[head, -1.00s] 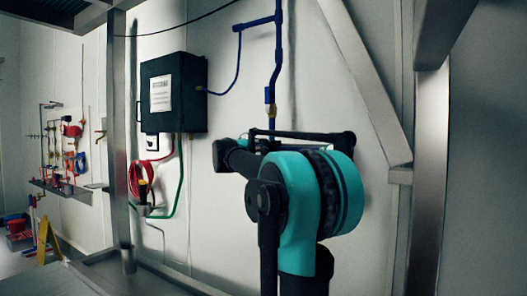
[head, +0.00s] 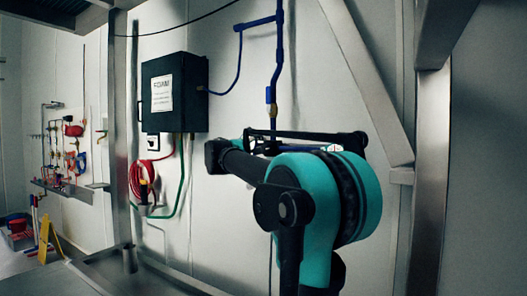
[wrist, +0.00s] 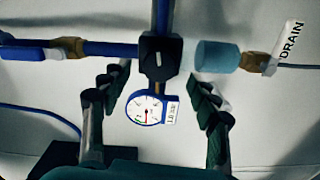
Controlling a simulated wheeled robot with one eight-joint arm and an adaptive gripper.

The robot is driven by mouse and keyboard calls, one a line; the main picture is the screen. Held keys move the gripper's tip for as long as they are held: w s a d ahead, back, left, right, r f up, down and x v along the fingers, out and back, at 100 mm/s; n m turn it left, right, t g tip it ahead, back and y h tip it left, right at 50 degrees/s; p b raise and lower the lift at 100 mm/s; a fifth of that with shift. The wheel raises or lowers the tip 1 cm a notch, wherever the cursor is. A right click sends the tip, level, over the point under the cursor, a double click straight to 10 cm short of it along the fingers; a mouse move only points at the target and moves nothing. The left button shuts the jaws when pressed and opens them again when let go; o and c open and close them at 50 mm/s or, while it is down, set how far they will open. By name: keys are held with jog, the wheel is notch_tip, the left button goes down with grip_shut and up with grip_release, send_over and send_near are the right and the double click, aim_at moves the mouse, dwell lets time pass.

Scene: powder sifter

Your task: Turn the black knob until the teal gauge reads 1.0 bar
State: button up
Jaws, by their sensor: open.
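In the wrist view the black knob (wrist: 161,57), a dark block with a pale mark on its front, sits on the blue pipe. Just below it hangs the round gauge (wrist: 146,109), with a blue rim, a white face and a red needle pointing roughly downward. A small label (wrist: 171,112) beside it seems to read 1.0 bar. My gripper (wrist: 157,84) is open, its dark fingers apart on either side of the knob and gauge, with nothing between them held. In the head view my arm hides the knob.
A blue pipe (wrist: 110,48) runs left of the knob. A pale blue cylinder (wrist: 217,55), brass fitting and DRAIN tag (wrist: 291,42) lie to the right. In the head view a black box (head: 175,92) hangs on the wall, and a metal post (head: 119,130) stands left.

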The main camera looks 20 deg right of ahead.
jog(key=v, duration=0.8)
jog(key=shift+f, duration=0.1)
jog(key=s+f+m+g+y, duration=0.15)
jog(key=s+f, duration=0.25)
jog(key=f, duration=0.8)
jog(key=s+f+m+g+y, duration=0.1)
jog(key=s+f+g+y, duration=0.3)
jog(key=f, duration=0.7)
jog(key=s+f+m+t+y, duration=0.1)
jog(key=s+f, duration=0.4)
jog(key=f, duration=0.7)
jog(key=s+a+f+m+g+y, duration=0.1)
jog(key=s+a+f+y, duration=0.3)
jog(key=s+f, duration=0.4)
jog(key=s+a+f+m+g+y, duration=0.1)
jog(key=s+a+f+y, duration=0.2)
jog(key=f, duration=1.1)
jog(key=s+a, duration=0.3)
jog(key=s, duration=0.3)
jog(key=shift+a+y, duration=0.3)
jog(key=shift+y, duration=0.05)
jog(key=shift+r+m, duration=0.1)
jog(key=shift+m, duration=0.15)
